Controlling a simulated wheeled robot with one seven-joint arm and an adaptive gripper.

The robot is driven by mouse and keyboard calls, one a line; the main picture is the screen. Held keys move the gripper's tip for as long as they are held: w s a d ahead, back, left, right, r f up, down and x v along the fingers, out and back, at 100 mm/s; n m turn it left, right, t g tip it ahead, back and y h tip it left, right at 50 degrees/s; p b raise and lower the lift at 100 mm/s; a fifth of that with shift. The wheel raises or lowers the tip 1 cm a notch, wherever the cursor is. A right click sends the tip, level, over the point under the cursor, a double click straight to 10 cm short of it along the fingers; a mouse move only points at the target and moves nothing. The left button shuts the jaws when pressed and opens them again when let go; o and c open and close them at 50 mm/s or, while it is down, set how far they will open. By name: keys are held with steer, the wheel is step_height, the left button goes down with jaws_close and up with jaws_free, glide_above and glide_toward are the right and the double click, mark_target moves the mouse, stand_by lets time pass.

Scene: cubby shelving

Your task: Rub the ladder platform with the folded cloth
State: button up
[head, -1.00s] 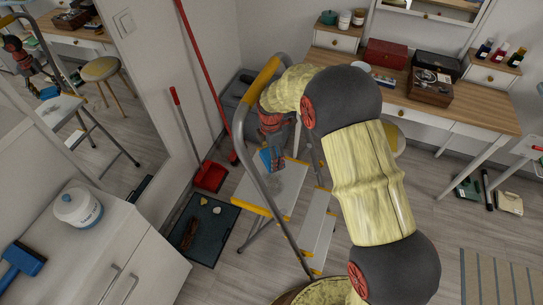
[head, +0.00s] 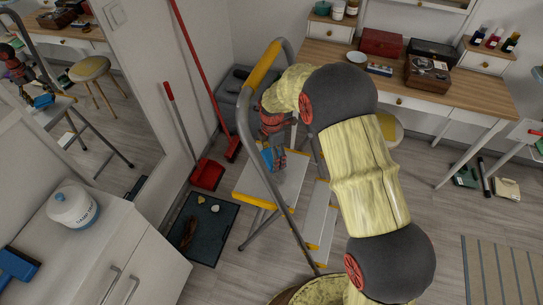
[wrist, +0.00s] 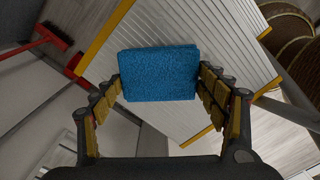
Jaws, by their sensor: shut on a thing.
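The folded blue cloth (wrist: 160,73) is held between my gripper's fingers (wrist: 160,84). The cloth hides part of the ladder platform (wrist: 225,38), a ribbed pale surface with yellow edging. In the head view my gripper (head: 272,145) is over the back left part of the platform (head: 288,186), with a bit of the blue cloth (head: 267,158) showing. The cloth is on or just above the platform; I cannot tell whether it touches. The ladder rail partly hides my gripper there.
The ladder's grey rail with a yellow grip (head: 263,68) rises close to my arm. A red broom (head: 232,148) and dustpan (head: 207,174) stand at the left, near a dark tray (head: 213,248). A desk (head: 400,92) stands behind, and a white cabinet (head: 80,225) at front left.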

mark_target(269, 164)
steer(key=shift+f+b, duration=0.35)
steer(key=shift+f, duration=0.75)
stand_by(0.4)
steer(key=shift+s+a+r+p, duration=0.1)
steer(key=shift+s+a+p, duration=0.25)
steer(key=shift+s, duration=0.45)
steer(key=shift+s+a+r+p, duration=0.1)
steer(key=shift+s+a+p, duration=0.25)
steer(key=shift+s, duration=0.4)
steer(key=shift+s+a+f+p, duration=0.15)
steer(key=shift+s+a+p, duration=0.25)
steer(key=shift+s, duration=0.8)
steer(key=shift+s+a+f+p, duration=0.15)
steer(key=shift+s+a, duration=0.4)
steer(key=shift+s, duration=0.7)
steer(key=shift+s+a+f+p, duration=0.1)
steer(key=shift+s+a+p, duration=0.35)
steer(key=shift+s, duration=0.75)
